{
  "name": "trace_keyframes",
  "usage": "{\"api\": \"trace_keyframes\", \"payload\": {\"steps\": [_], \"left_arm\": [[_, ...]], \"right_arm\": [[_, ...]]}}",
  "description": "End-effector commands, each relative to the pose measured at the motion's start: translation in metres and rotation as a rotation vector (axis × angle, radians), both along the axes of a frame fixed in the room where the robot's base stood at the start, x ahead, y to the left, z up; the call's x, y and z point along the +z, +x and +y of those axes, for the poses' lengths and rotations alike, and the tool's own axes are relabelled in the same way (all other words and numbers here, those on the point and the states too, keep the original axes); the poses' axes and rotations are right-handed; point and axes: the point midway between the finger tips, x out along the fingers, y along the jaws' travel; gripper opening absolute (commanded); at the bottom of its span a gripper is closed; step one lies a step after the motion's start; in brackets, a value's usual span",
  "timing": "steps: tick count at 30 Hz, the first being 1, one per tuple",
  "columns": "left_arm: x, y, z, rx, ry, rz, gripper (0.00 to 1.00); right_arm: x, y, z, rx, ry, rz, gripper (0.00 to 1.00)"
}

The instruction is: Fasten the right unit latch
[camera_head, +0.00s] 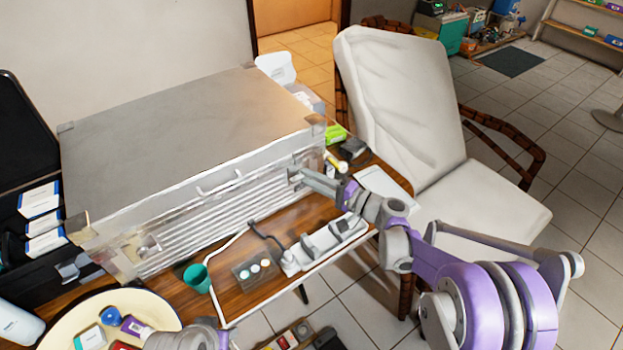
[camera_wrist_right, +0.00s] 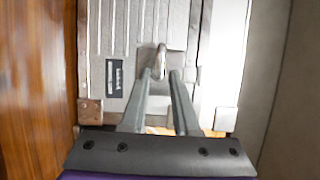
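The dental unit is a large silver case (camera_head: 190,130) lying on a wooden table, its lid down. The right latch (camera_wrist_right: 160,62) is a small metal lever on the case's ribbed front; in the head view my fingers cover much of it. My right gripper (camera_head: 300,176) reaches in from the right to the front's right end. In the right wrist view, my right gripper (camera_wrist_right: 162,75) has its two fingers apart, with a gap between them, and the lever at their tips, nearest the left finger. Contact is unclear. Part of my left arm shows at the bottom edge; its fingers are not visible.
A power strip (camera_head: 325,243), a green cup (camera_head: 197,278) and a small panel with round buttons (camera_head: 257,270) lie before the case. A round tray (camera_head: 60,325) of boxes is front left. A white chair (camera_head: 400,110) stands at the right.

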Motion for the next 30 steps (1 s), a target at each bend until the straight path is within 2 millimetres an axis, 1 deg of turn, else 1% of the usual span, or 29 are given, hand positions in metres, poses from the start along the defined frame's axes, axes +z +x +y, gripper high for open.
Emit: {"api": "trace_keyframes", "payload": {"steps": [1,2,10,14,17,24,27,30], "left_arm": [[0.000,0.000,0.000,0.000,0.000,0.000,0.40],[0.000,0.000,0.000,0.000,0.000,0.000,0.40],[0.000,0.000,0.000,0.000,0.000,0.000,0.40],[0.000,0.000,0.000,0.000,0.000,0.000,0.40],[0.001,0.000,0.000,0.000,0.000,0.000,0.40],[0.003,0.000,0.000,0.000,0.000,-0.001,0.40],[0.004,0.000,0.000,0.000,0.000,-0.001,0.40],[0.004,0.000,0.000,0.000,0.000,-0.001,0.40]], "right_arm": [[0.000,0.000,0.000,0.000,0.000,0.000,0.40],[0.000,0.000,0.000,0.000,0.000,0.000,0.45],[0.000,0.000,0.000,0.000,-0.001,-0.001,0.45],[0.000,-0.004,-0.007,-0.001,-0.001,-0.001,0.45],[0.000,-0.013,-0.021,-0.003,-0.002,-0.001,0.45],[0.000,-0.040,-0.062,-0.005,-0.001,0.000,0.45],[0.000,-0.049,-0.075,-0.004,-0.001,0.000,0.45],[-0.001,-0.056,-0.085,-0.003,-0.001,0.000,0.45]]}}
